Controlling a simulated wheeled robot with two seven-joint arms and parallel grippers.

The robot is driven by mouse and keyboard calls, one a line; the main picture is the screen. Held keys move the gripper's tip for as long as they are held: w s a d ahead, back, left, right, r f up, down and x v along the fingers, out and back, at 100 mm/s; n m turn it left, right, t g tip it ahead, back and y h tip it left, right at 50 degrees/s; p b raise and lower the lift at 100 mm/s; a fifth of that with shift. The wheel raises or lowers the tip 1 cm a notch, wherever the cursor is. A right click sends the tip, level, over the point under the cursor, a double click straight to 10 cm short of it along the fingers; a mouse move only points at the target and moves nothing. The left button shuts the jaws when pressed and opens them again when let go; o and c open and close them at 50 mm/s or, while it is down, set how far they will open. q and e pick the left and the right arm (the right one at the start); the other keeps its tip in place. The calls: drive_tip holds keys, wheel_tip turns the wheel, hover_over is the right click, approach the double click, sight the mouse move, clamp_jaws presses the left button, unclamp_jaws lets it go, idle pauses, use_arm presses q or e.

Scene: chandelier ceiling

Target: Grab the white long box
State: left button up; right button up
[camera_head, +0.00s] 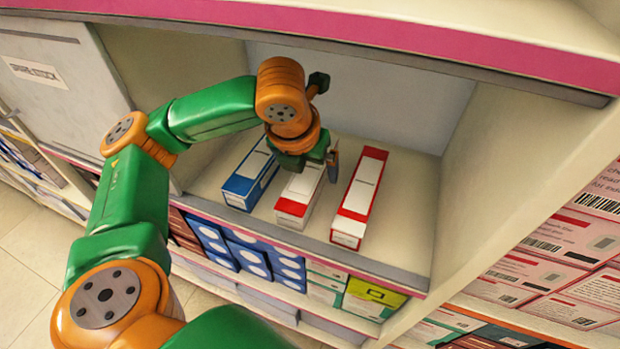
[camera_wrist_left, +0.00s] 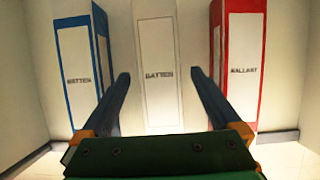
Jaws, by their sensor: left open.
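The white long box (camera_head: 297,203) lies in the middle of three long boxes on the shelf, its near end edged in red. My left gripper (camera_head: 312,163) is over its far part and hides some of it. In the left wrist view the white box (camera_wrist_left: 159,60) shows between the two spread fingers of my left gripper (camera_wrist_left: 159,76). The gripper is open, one finger toward each long side of the box. Whether the fingers touch it or reach down beside it cannot be told. My right gripper is not in view.
A blue-and-white long box (camera_head: 246,180) lies to the left and a red-and-white one (camera_head: 360,198) to the right, with narrow gaps. The compartment has side walls and a pink-edged upper board (camera_head: 400,38). Bare shelf (camera_head: 405,215) lies right of the red box.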

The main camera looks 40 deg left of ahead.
use_arm(q)
drive_tip(key=shift+x, duration=0.85)
drive_tip(key=shift+r, duration=0.1)
clamp_jaws()
